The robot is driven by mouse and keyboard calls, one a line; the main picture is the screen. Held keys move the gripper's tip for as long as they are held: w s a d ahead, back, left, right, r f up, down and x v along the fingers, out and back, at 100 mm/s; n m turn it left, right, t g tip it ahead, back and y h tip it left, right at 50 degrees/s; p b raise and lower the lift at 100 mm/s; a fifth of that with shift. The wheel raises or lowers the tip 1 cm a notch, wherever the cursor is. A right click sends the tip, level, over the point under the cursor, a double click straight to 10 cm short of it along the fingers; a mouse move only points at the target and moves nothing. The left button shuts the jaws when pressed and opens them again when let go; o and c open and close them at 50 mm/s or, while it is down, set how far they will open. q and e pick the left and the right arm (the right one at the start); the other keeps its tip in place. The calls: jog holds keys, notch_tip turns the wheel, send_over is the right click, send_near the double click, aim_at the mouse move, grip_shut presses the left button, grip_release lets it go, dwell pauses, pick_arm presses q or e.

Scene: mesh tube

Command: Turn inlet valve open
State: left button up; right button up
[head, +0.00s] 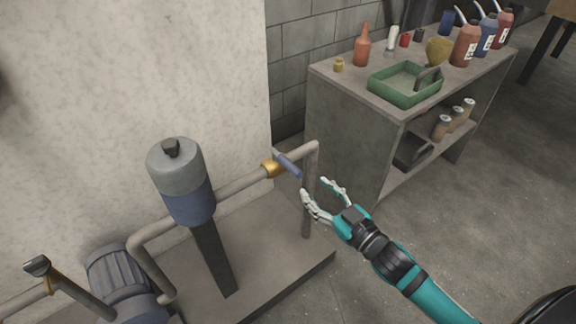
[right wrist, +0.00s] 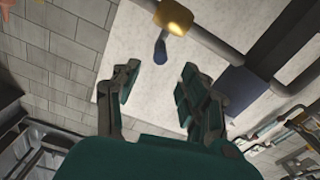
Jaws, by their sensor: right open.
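A brass valve (head: 273,167) with a blue lever handle (head: 288,163) sits on the grey pipe, left of the pipe's corner. The lever lies across the pipe and slants down to the right. In the right wrist view the brass body (right wrist: 173,17) is at the top and the lever (right wrist: 160,50) points down between the fingers. My right gripper (head: 314,187) is open and empty, just right of the lever's end and apart from it. A second valve with a dark handle (head: 75,292) is at the lower left. Nothing marks which valve is the inlet. My left gripper is not in view.
A grey and blue cylinder (head: 183,180) stands on a post left of the brass valve. A motor (head: 120,285) sits on the plinth (head: 270,245). A workbench (head: 345,135) with a green tray (head: 388,95) and bottles stands behind my right arm.

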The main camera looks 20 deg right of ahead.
aim_at(289, 162)
jog(key=x, duration=0.6)
jog(key=shift+b, duration=0.4)
jog(key=x, duration=0.4)
jog(key=shift+f, duration=0.1)
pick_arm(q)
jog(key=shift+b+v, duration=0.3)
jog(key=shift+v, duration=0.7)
pick_arm(e)
jog(key=shift+w+a, duration=0.25)
jog(key=shift+w, duration=0.4)
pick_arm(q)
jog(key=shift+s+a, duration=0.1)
pick_arm(e)
jog(key=shift+c, duration=0.4)
grip_shut()
